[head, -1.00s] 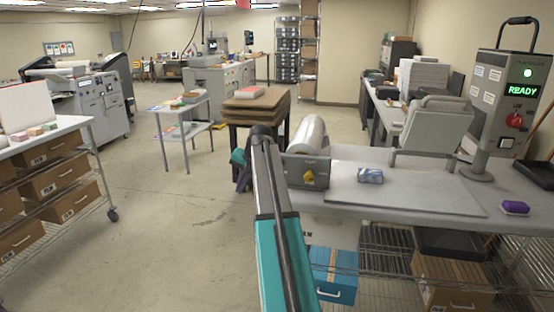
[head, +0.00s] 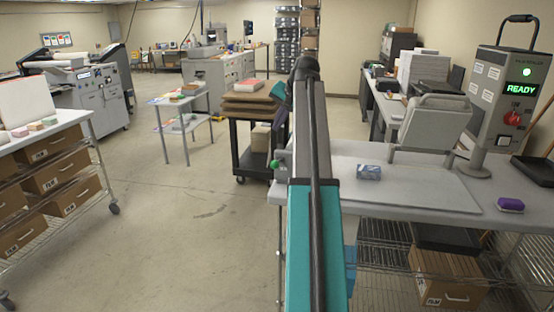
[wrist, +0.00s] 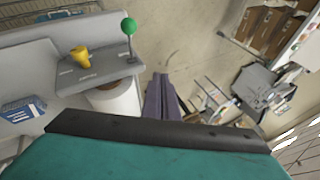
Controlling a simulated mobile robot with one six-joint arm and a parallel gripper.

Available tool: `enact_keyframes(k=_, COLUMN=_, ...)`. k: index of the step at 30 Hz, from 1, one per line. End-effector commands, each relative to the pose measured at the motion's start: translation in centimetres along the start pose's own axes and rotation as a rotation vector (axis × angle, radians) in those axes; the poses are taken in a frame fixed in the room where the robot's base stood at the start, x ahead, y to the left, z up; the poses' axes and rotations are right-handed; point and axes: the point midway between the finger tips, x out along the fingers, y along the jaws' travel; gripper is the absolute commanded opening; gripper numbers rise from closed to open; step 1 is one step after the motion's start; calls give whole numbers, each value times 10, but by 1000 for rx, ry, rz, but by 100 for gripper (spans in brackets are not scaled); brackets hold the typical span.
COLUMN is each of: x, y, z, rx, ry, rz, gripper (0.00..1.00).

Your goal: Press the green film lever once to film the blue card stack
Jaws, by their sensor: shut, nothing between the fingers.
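The green film lever shows its round knob (head: 275,164) at the table's left edge, just left of my arm in the head view. In the wrist view the green knob (wrist: 128,26) tops a thin upright rod on the grey laminator (wrist: 95,68). The blue card stack (head: 369,172) lies on the table right of my arm; it is also at the left of the wrist view (wrist: 22,108). My gripper (wrist: 161,78) is shut and empty, right of the lever in the wrist view and apart from it. My arm hides most of the laminator in the head view.
A control post (head: 505,95) with a lit READY display stands at the right. A purple block (head: 510,205) lies on the table's right part. A cart with brown boards (head: 250,105) is behind the arm. Open floor (head: 190,235) lies to the left.

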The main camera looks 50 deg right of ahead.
Motion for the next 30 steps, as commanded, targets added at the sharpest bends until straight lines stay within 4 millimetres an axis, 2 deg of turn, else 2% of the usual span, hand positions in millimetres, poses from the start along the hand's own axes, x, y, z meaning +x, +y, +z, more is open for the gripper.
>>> enact_keyframes(k=14, x=9, y=6, z=7, rx=-1, ry=0, rz=0, gripper=0)
enact_keyframes(k=30, x=45, y=32, z=33, rx=-1, ry=-1, rz=1, gripper=0)
